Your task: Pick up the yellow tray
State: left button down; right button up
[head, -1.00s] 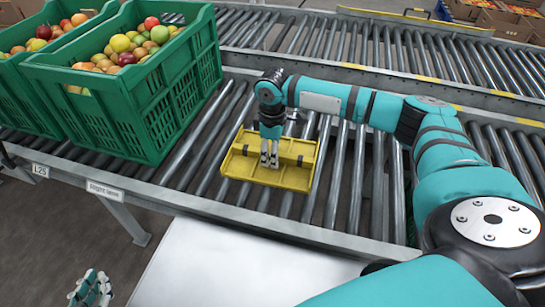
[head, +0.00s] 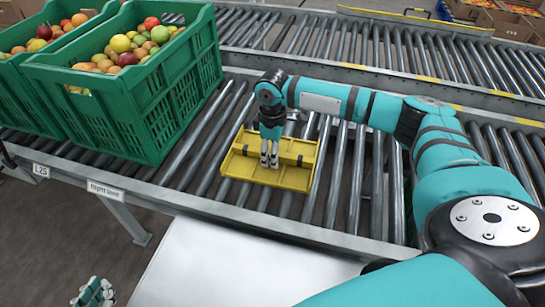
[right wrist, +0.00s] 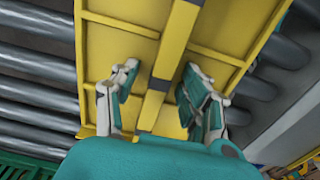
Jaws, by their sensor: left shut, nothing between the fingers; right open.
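The yellow tray (head: 240,170) lies on the roller conveyor in the head view, with a raised bar across its middle. The tray (right wrist: 110,40) also fills much of the right wrist view, where its central bar (right wrist: 168,75) runs between my fingers. My right gripper (head: 269,162) reaches down over the middle of the tray. In the right wrist view the right gripper (right wrist: 158,95) is open, one finger on each side of the bar, with gaps to it. My left gripper (head: 93,293) is at the bottom left edge, shut, empty and partly cut off.
The conveyor's front rail (head: 200,205) carries labels. A second conveyor (head: 350,45) runs behind.

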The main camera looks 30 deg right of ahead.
dwell(0.8)
jog(key=shift+f, duration=0.1)
grip_shut()
